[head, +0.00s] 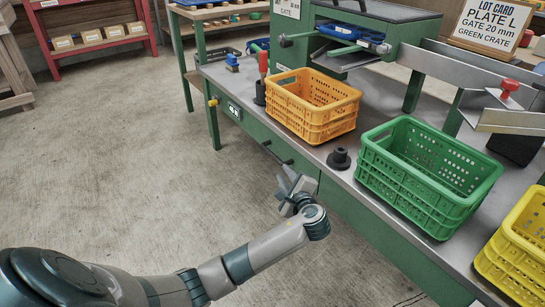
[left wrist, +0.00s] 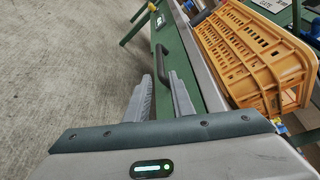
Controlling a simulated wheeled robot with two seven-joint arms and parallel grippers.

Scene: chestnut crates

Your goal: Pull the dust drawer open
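The dust drawer (head: 250,128) is a green front panel under the bench top, and it looks flush with the bench side. Its dark bar handle (head: 275,152) also shows in the left wrist view (left wrist: 162,62). My left gripper (head: 288,180) is beside the bench front, just nearer to me than the handle. In the left wrist view its two grey fingers (left wrist: 163,88) stand apart with nothing between them. The handle lies just beyond the fingertips, roughly in line with the gap. My right gripper is not in view.
An orange crate (head: 312,128), a green crate (head: 385,185) and a yellow crate (head: 505,265) stand on the bench top (head: 325,157). A black round knob (head: 339,158) sits near the bench edge. The concrete floor (head: 120,170) left of the bench is clear.

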